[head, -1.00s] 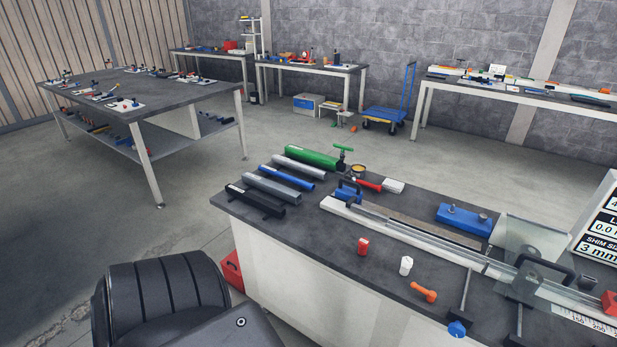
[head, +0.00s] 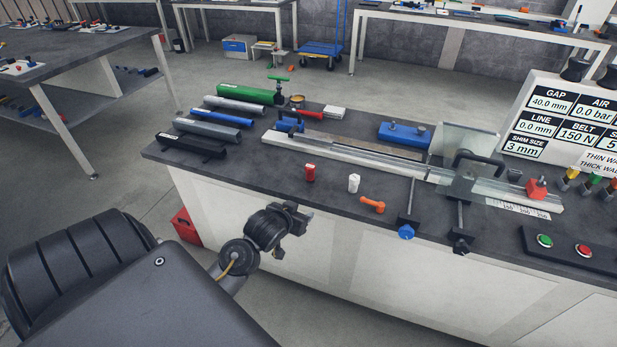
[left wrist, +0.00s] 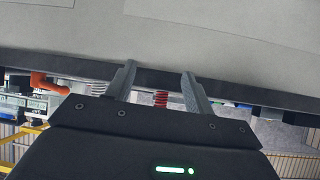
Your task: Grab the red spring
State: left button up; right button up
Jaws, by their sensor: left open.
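The red spring (head: 310,172) stands upright on the dark bench top near its front edge. In the left wrist view the red spring (left wrist: 161,99) shows beyond my fingers, in the gap between them, and is not touched. My left gripper (head: 298,219) is in front of the bench, below and slightly left of the spring in the head view. In the left wrist view my left gripper (left wrist: 157,82) is open and empty. My right gripper is not in view.
Several tubes (head: 207,130) lie at the left. A button panel (head: 565,246) is at the right. A red box (head: 186,227) is on the floor.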

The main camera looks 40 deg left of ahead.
pick_arm(q)
jog(key=t+y, duration=0.1)
jog(key=t, duration=0.1)
send_near(308, 171)
jog(key=n, duration=0.1)
jog(key=x, duration=0.5)
jog(key=shift+a+f, duration=0.15)
jog(key=shift+w, duration=0.15)
jog(key=x, duration=0.5)
jog(key=c, duration=1)
jog(key=shift+c, duration=0.4)
